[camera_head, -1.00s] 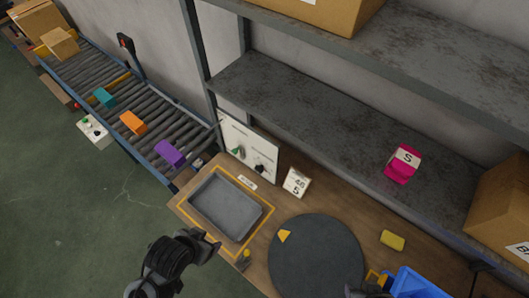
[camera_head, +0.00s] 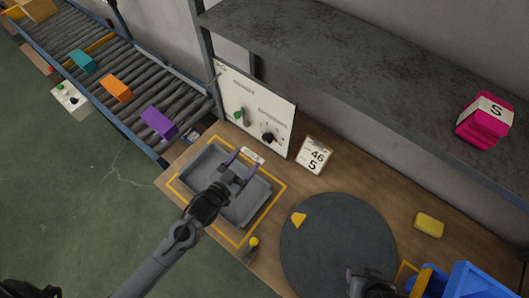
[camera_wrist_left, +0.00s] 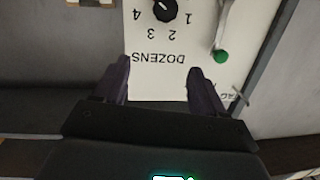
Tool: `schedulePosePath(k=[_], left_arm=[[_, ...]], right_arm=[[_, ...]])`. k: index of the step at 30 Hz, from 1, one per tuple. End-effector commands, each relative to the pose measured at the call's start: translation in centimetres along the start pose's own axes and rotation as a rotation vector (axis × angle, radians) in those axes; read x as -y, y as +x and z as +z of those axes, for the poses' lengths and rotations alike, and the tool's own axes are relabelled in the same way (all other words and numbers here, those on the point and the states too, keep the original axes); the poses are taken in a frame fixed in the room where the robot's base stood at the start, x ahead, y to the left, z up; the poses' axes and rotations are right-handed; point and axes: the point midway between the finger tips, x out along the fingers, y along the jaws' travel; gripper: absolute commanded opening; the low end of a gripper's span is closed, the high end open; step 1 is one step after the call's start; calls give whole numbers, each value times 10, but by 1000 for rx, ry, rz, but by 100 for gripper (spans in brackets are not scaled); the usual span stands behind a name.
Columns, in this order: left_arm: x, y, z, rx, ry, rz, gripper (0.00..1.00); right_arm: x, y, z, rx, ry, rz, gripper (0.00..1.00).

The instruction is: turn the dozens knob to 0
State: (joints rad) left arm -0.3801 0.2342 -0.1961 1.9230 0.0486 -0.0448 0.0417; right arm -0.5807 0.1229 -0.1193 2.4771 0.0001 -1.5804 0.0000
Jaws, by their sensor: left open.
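The dozens knob (camera_head: 268,137) is a black dial on the upright white panel (camera_head: 245,92) behind the table. In the left wrist view the knob (camera_wrist_left: 164,10) is at the top edge, above the upside-down word DOZENS and the numbers 1 to 4. I cannot tell surely which number it points at. My left gripper (camera_head: 242,167) is open and empty above the grey tray, in front of the panel and apart from the knob. In the left wrist view its fingers (camera_wrist_left: 159,66) stand either side of the label. My right gripper is only partly seen at the bottom edge.
A green-handled lever (camera_head: 239,116) sits beside the knob. A grey tray (camera_head: 198,168) lies below my left gripper. A card reading 46 S (camera_head: 315,156) stands right of the panel. A dark round mat (camera_head: 340,245) and a blue bin (camera_head: 470,283) are at the right.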

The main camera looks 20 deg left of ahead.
Motion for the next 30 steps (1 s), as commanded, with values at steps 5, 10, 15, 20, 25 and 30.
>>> schedulePosePath(k=[5,10,15,20,25,30], left_arm=[[0,17,45,-73,25,9,71],[1,23,58,-103,36,12,71],[2,34,58,-112,39,12,71],[2,55,53,-114,39,12,71],[1,83,51,-112,39,14,71],[0,108,48,-112,39,13,71]], right_arm=[[3,47,15,-1,4,-4,43],[4,60,18,-2,6,-6,43],[4,62,19,-4,6,-6,43],[4,62,19,-6,5,-6,43],[4,63,19,-5,2,-3,43],[2,65,20,-5,-3,1,43]])
